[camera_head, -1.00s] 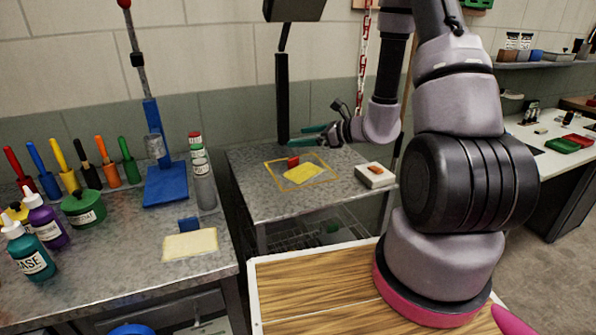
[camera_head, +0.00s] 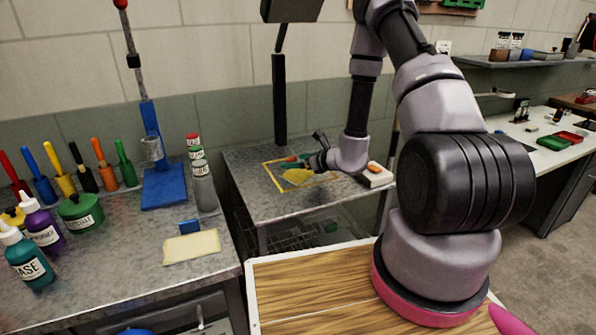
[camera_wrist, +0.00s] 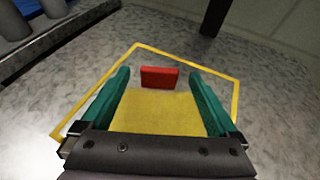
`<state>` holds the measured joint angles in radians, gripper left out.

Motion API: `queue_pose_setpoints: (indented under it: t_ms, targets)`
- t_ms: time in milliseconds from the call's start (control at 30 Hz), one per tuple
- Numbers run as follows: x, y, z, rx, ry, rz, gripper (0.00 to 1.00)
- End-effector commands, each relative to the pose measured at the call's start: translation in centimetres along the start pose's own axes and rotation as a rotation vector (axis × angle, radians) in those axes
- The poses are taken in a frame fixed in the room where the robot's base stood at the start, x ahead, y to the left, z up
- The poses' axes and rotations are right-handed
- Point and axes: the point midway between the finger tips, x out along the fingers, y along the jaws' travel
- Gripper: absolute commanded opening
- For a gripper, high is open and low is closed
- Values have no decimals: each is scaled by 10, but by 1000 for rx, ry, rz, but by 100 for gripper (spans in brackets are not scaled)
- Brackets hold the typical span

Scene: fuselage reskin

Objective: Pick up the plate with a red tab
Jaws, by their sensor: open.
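The yellow plate (camera_wrist: 158,112) with an upright red tab (camera_wrist: 159,77) lies on the metal table, inside a yellow outlined square. In the wrist view my gripper (camera_wrist: 160,80) is open, its two green fingers reaching along either side of the plate, with the red tab between the fingertips and not visibly touched. The near part of the plate is hidden behind the gripper body. In the head view my gripper (camera_head: 296,162) is low over the square, and the plate (camera_head: 298,176) is partly covered by it.
A white block with an orange top (camera_head: 375,176) sits right of the square. Another pale yellow plate with a blue tab (camera_head: 190,246) lies on the left bench (camera_head: 130,270), near bottles and tools. A dark post (camera_head: 280,100) stands behind the square.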

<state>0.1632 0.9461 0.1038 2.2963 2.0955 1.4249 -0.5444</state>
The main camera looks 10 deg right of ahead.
Motion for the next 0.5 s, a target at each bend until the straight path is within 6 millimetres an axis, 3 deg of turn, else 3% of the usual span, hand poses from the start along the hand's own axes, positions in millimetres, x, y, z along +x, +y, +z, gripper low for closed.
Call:
queue_pose_setpoints:
  t_ms: [200,433,467,500]
  targets:
    - [25,1,0,0,-1,2,95]
    - [27,1,0,0,0,1,95]
    - [27,1,0,0,0,1,91]
    - [27,1,0,0,0,1,76]
